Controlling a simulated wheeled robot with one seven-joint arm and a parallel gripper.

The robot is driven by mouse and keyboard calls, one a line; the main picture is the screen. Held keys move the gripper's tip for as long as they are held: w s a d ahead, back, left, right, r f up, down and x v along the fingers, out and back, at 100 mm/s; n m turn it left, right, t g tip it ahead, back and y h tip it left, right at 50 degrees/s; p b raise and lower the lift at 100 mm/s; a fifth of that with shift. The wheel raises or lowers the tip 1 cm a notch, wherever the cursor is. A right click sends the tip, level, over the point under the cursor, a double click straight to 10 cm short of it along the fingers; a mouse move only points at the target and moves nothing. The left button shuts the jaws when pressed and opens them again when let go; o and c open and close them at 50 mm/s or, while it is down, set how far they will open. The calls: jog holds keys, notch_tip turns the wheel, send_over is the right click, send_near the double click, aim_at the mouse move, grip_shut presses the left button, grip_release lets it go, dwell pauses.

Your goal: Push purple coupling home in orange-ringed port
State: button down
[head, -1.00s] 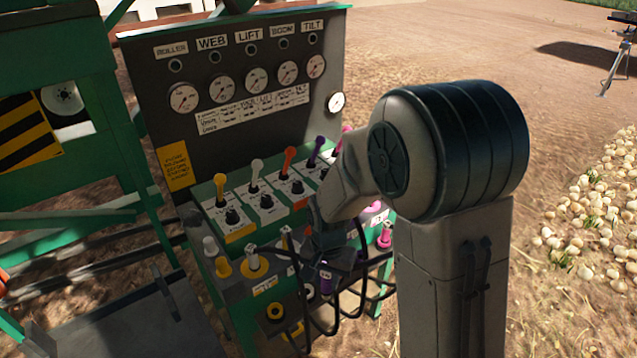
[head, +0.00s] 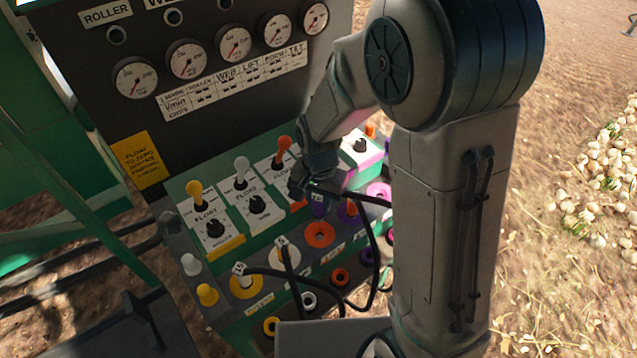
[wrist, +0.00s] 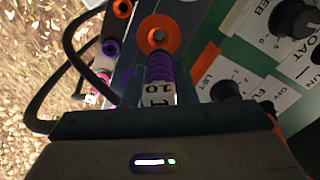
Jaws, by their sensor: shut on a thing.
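My gripper (head: 318,185) is shut on the purple coupling (head: 318,207), which carries a white label reading 10. In the wrist view the ribbed purple coupling (wrist: 160,68) points away from my gripper toward the orange-ringed port (wrist: 173,28). The port's grey centre shows uncovered, just past the coupling's end. In the head view the orange-ringed port (head: 320,234) lies just below the coupling, its centre also visible. The coupling is outside the port; the exact gap cannot be told. My fingers are mostly hidden by the arm and hand.
Black hoses (head: 372,245) loop beside the ports. Yellow (head: 246,284) and white (head: 283,268) ports have hose ends standing in them. Yellow (head: 195,190), white (head: 241,166) and orange (head: 284,145) levers rise behind.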

aim_at(320, 216)
jog(key=shift+s+d+f+b, duration=0.1)
jog(key=shift+s+f+b, duration=0.05)
jog(key=shift+f+b, duration=0.45)
notch_tip(320, 216, down, 3)
jog(key=shift+f+b, duration=0.2)
jog(key=shift+b, duration=0.85)
jog(key=shift+f+b, duration=0.65)
jog(key=shift+f, duration=0.15)
